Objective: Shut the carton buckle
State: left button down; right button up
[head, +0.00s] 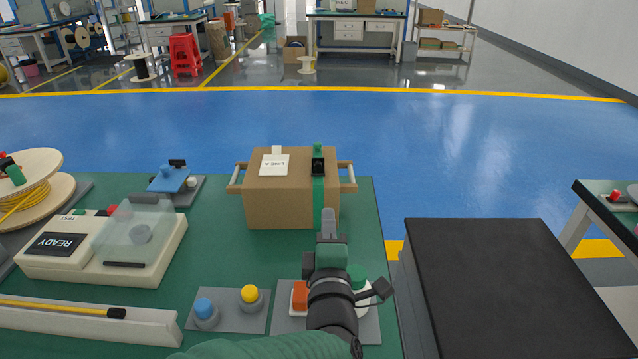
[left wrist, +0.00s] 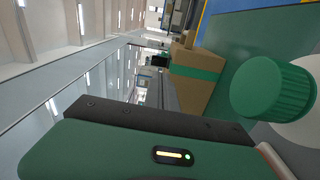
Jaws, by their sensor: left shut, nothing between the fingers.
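The carton (head: 275,207) stands on the green table, with wooden handles at both sides. A green strap (head: 318,203) runs down its front at the right. The black carton buckle (head: 318,165) sits on the strap at the top front edge, with a green piece above it; whether it is fastened is too small to tell. My left gripper (head: 328,216) is shut and empty, just in front of the carton's lower right front; I cannot tell whether it touches. The left wrist view shows the carton (left wrist: 188,95) and its strap (left wrist: 197,72) sideways. My right gripper is not in view.
An orange switch (head: 300,297) and a green knob (left wrist: 272,92) lie close to my left arm. Blue (head: 205,309) and yellow (head: 250,294) buttons are left of it. A READY tester (head: 60,262) is at left. A black-topped stand (head: 500,285) is at right.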

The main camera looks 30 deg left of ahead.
pick_arm(q)
jog(key=shift+s+a+r+n+y, duration=0.3)
jog(key=shift+a+n+y, duration=0.1)
jog(key=shift+a, duration=0.15)
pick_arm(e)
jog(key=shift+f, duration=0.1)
pick_arm(q)
jog(key=shift+w, duration=0.1)
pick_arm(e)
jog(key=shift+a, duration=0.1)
pick_arm(q)
send_near(319, 166)
jog(key=x, duration=0.6)
jog(key=shift+f+b, duration=0.15)
jog(key=shift+b, duration=0.25)
jog(key=shift+w+a, duration=0.3)
jog(key=shift+w, duration=0.1)
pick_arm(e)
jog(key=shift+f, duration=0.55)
